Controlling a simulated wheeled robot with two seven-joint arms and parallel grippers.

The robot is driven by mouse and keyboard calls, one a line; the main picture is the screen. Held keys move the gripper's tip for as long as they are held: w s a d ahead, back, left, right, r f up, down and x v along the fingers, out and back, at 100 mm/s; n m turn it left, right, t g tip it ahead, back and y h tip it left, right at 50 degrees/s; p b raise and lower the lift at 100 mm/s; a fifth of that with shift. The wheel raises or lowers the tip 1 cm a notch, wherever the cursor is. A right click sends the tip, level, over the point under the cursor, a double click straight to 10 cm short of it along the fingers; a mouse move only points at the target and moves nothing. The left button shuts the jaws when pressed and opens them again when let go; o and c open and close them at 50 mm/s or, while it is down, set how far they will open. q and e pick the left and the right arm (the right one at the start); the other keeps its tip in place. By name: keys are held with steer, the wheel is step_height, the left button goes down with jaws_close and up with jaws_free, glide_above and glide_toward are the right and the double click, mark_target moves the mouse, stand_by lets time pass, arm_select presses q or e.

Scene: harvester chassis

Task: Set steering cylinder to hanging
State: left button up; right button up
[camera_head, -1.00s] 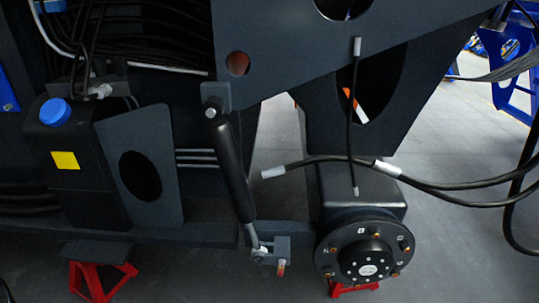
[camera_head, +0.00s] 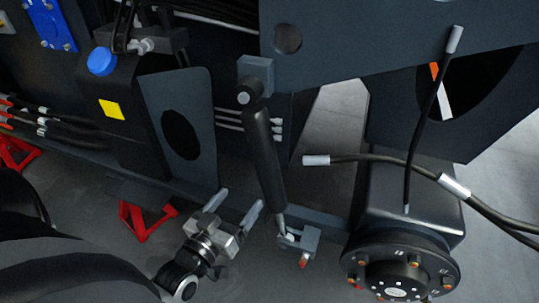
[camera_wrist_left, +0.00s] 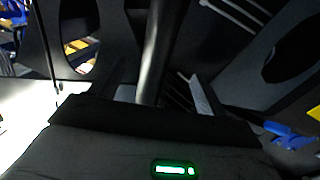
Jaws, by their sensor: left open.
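The steering cylinder (camera_head: 264,150) is a black tube in the head view, slanting down and slightly right from a grey upper mount (camera_head: 255,78). Its thin silver rod (camera_head: 281,222) reaches a small grey bracket (camera_head: 302,240) beside the wheel hub; I cannot tell whether it is joined there. My left gripper (camera_head: 239,203) is open and empty, its two fingers pointing up just left of the cylinder's lower part. In the left wrist view the cylinder (camera_wrist_left: 157,50) shows ahead, in line with the gap between the fingers (camera_wrist_left: 163,92). My right gripper is not in view.
The round wheel hub (camera_head: 398,275) stands right of the bracket. Black hoses with silver ends (camera_head: 316,160) hang right of the cylinder. A dark plate with an oval hole (camera_head: 182,135) and a blue-capped tank (camera_head: 102,62) are left. A red stand (camera_head: 140,217) is on the floor.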

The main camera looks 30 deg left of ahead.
mark_target(270, 161)
arm_select(q)
steer(key=w, duration=1)
steer(key=w+a, duration=0.1)
steer(key=w, duration=0.4)
steer(key=shift+w, duration=0.15)
